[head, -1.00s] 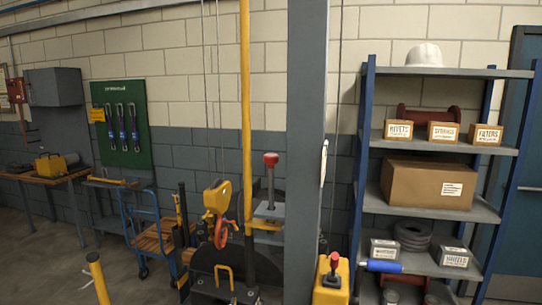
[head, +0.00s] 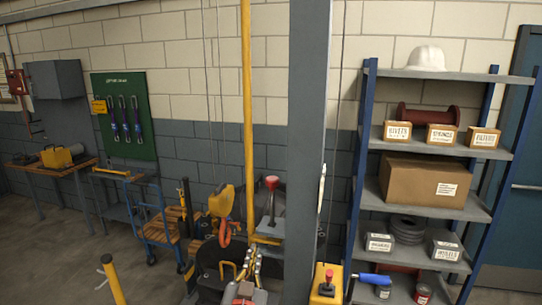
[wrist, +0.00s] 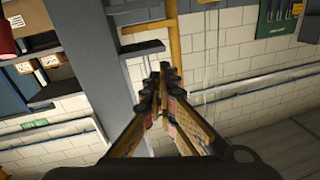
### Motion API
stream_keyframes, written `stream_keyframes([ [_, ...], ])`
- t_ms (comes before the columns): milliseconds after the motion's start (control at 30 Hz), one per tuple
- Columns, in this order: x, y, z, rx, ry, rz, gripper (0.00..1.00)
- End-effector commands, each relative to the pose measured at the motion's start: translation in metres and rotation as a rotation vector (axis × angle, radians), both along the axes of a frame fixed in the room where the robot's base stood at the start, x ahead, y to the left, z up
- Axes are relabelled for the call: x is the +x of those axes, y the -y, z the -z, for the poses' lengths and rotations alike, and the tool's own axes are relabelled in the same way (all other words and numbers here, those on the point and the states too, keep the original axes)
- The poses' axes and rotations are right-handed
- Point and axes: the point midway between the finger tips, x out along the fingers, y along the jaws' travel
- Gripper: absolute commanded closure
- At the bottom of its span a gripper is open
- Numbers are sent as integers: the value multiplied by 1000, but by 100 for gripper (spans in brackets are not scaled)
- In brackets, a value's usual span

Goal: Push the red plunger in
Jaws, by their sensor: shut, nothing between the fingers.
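A red knob (head: 272,183) tops a dark upright stem on a grey, angled plate, just right of the yellow pole in the head view. A second, smaller red knob (head: 329,274) sits on a yellow box at the bottom. I cannot tell for certain which one is the plunger. My gripper (head: 252,258) is at the bottom centre of the head view, below and left of the first knob and apart from it. In the wrist view my gripper (wrist: 162,76) has its fingers together and empty. Neither knob can be clearly made out there.
The yellow pole (head: 248,120) and a grey column (head: 307,150) stand close by. A yellow hook block (head: 221,200) hangs left of the pole. A blue-framed shelf (head: 430,208) with boxes is at right. A blue cart (head: 158,228) and open floor are at left.

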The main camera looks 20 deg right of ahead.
Motion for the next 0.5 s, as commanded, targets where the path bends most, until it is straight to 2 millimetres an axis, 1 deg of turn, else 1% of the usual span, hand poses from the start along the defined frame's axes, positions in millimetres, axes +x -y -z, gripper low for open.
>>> stream_keyframes([
  [33, 2, 3, -27, 9, 5, 14, 100],
  [400, 16, 25, -150, 76, -1, 121, 100],
  [467, 18, 29, -169, 87, -10, 137, 100],
  [500, 19, 31, -183, 95, -16, 149, 100],
])
